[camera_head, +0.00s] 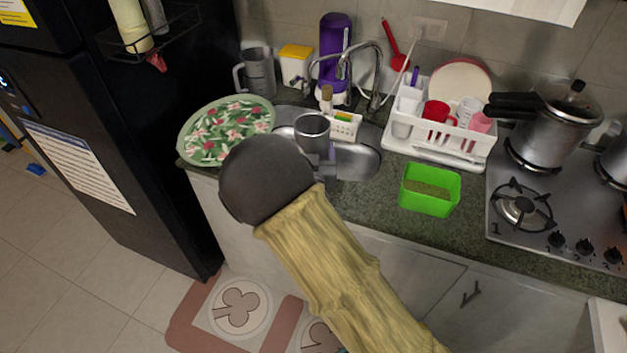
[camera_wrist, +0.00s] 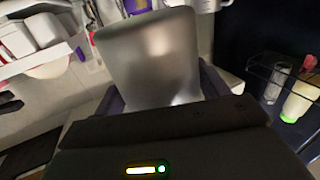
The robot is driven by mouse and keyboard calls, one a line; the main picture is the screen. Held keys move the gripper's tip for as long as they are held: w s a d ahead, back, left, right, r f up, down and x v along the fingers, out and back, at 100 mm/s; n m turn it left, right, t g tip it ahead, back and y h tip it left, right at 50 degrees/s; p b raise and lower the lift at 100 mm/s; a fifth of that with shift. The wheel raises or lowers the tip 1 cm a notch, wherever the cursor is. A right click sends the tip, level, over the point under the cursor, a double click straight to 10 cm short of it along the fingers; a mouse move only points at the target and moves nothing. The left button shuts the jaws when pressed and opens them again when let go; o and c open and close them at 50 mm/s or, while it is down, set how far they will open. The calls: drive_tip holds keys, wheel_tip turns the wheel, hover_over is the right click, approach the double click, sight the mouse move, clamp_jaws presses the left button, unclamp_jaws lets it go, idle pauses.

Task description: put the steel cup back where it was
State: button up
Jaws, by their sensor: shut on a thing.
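The steel cup (camera_head: 312,127) is a small grey metal cup, seen with its open top up over the sink (camera_head: 358,160) in the head view. My gripper (camera_head: 322,155) is shut on it, mostly hidden behind my dark wrist. In the wrist view the cup (camera_wrist: 155,55) fills the middle, between the two dark fingers of my gripper (camera_wrist: 160,92). I cannot tell exactly how high it is above the sink.
A green patterned plate (camera_head: 228,132) lies left of the sink, with a grey jug (camera_head: 258,72) behind it. A faucet (camera_head: 345,68) and a sponge caddy (camera_head: 345,128) stand behind. A white dish rack (camera_head: 440,150) and a green box (camera_head: 429,205) are to the right.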

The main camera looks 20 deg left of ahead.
drive_tip(key=shift+w+d+f, duration=0.1)
drive_tip(key=shift+f, duration=1.05)
drive_tip(key=shift+w+f, duration=0.1)
drive_tip(key=shift+f, duration=1.05)
drive_tip(key=shift+p, duration=0.3)
drive_tip(key=shift+f+p, duration=0.3)
drive_tip(key=shift+f, duration=1.75)
drive_tip(key=shift+f, duration=0.1)
drive_tip(key=o, duration=1.3)
drive_tip(key=shift+o, duration=0.2)
